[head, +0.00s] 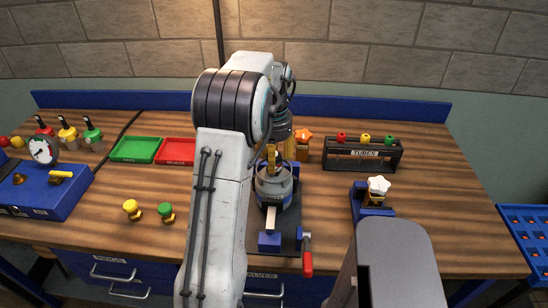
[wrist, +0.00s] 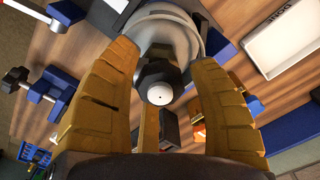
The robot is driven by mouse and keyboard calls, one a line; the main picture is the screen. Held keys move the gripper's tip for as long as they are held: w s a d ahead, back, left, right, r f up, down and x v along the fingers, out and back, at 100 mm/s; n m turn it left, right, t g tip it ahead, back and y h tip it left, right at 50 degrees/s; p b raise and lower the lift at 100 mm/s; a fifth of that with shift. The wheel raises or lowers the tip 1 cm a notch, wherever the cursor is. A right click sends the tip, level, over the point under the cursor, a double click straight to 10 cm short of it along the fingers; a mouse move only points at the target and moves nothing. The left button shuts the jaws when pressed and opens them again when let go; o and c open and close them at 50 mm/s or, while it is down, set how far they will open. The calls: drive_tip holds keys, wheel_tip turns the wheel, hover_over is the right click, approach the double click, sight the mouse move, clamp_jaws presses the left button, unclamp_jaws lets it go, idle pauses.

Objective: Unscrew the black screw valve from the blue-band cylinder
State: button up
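The black screw valve (wrist: 160,82), dark with a pale round end, sits between my fingers in the wrist view. Behind it is the pale grey round top of the cylinder (wrist: 205,35). In the head view the grey cylinder (head: 273,190) stands upright at the bench's middle, by a vise (head: 270,241) with blue jaws and a red handle. My gripper (wrist: 163,55) has yellow fingers on both sides of the valve and another below it. The fingers look spread, with narrow gaps beside the valve. The blue band cannot be made out, and my arm hides part of the area.
A green tray (head: 135,149), a red tray (head: 176,151) and green and yellow knobs stand left. A blue box with a gauge (head: 43,150) is farther left. A tube rack (head: 362,154) and a white-topped piece (head: 378,188) stand right. Bare wood lies at far right.

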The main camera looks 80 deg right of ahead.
drive_tip(key=c, duration=1)
drive_tip(key=n+p, duration=0.1)
drive_tip(key=n, duration=0.5)
drive_tip(key=shift+r, duration=0.1)
drive_tip(key=n, duration=0.6)
drive_tip(key=shift+p, duration=0.35)
drive_tip(key=n, duration=0.4)
drive_tip(key=shift+n, duration=0.3)
drive_tip(key=shift+n+p, duration=0.35)
drive_tip(key=shift+n, duration=1.35)
drive_tip(key=o, duration=1.3)
drive_tip(key=shift+c, duration=0.2)
